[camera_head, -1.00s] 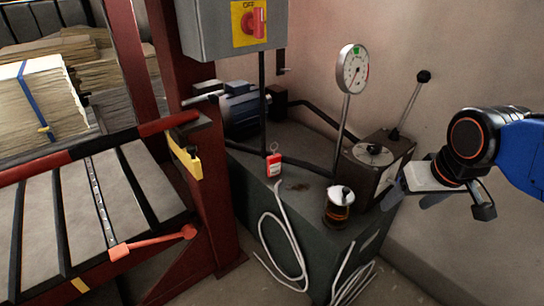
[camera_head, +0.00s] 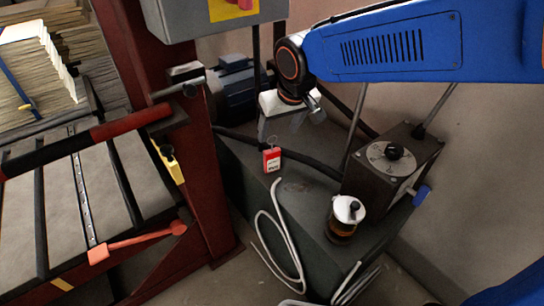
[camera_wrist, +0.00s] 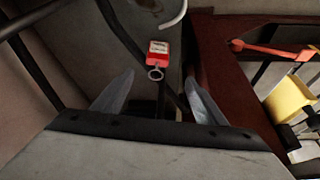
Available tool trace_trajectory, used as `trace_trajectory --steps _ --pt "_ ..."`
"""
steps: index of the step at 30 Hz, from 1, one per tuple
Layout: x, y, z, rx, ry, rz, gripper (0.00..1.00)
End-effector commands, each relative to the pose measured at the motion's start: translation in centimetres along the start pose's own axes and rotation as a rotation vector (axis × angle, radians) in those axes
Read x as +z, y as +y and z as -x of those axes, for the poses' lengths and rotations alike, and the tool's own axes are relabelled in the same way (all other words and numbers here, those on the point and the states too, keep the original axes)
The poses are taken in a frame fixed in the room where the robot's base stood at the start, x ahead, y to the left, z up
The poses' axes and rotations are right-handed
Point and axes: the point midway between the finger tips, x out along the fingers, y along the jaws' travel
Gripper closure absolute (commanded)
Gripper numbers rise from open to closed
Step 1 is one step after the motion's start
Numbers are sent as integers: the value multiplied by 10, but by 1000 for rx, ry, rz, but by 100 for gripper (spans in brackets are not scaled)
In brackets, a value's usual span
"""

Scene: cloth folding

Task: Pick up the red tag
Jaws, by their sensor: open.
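The red tag (camera_head: 271,160) stands on the dark green cabinet top (camera_head: 306,187), near its left edge. It has a white label and a metal ring at its top end. In the wrist view the red tag (camera_wrist: 159,52) lies just beyond the fingertips, and its ring shows between them. My gripper (camera_head: 288,120) is open and empty, above the tag in the head view. Its two fingers also show in the wrist view (camera_wrist: 160,78), spread on either side of the ring. I cannot tell the exact gap between fingers and tag.
A grey control box (camera_head: 210,18) hangs above left of my gripper. A black hose (camera_head: 310,163) runs behind the tag. An amber jar (camera_head: 345,218) and a dark box with a dial (camera_head: 385,160) stand to the right. A red steel post (camera_head: 150,90) rises at left.

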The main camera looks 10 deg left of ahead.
Motion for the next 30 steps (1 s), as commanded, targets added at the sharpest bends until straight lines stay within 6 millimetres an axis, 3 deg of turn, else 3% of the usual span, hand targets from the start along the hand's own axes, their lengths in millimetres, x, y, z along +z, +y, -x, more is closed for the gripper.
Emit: trace_trajectory --steps 15,26,30 --pt "2 2 -90 1 -3 -2 34" --pt "2 3 -117 1 -2 -2 34" --pt "4 6 -136 1 -3 -2 34"
